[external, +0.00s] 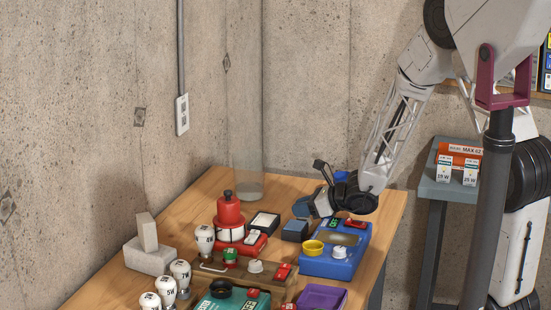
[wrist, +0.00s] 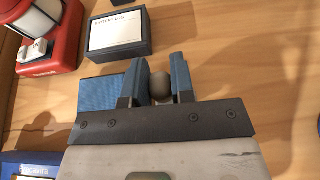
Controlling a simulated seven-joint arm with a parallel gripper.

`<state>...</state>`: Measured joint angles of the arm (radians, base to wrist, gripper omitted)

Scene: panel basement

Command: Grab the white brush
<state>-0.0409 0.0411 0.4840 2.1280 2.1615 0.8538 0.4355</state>
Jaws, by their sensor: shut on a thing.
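My gripper (wrist: 160,83) has two blue fingers, and they close on a small grey-brown rounded thing (wrist: 159,88). Only its rounded end shows between the fingers; the rest is hidden, so I cannot tell if it is the white brush. In the external view my gripper (external: 308,206) is low over the right back part of the table, beside a dark blue box (external: 295,231). The held thing cannot be made out there. I cannot pick out a white brush elsewhere with certainty.
The blue box (wrist: 98,94) is close left of my fingers. A battery box with a white label (wrist: 117,32) and a red lantern (external: 229,209) stand farther left. A blue tester (external: 350,258) with a yellow cup sits in front. Bare wood (wrist: 260,80) lies right of my gripper.

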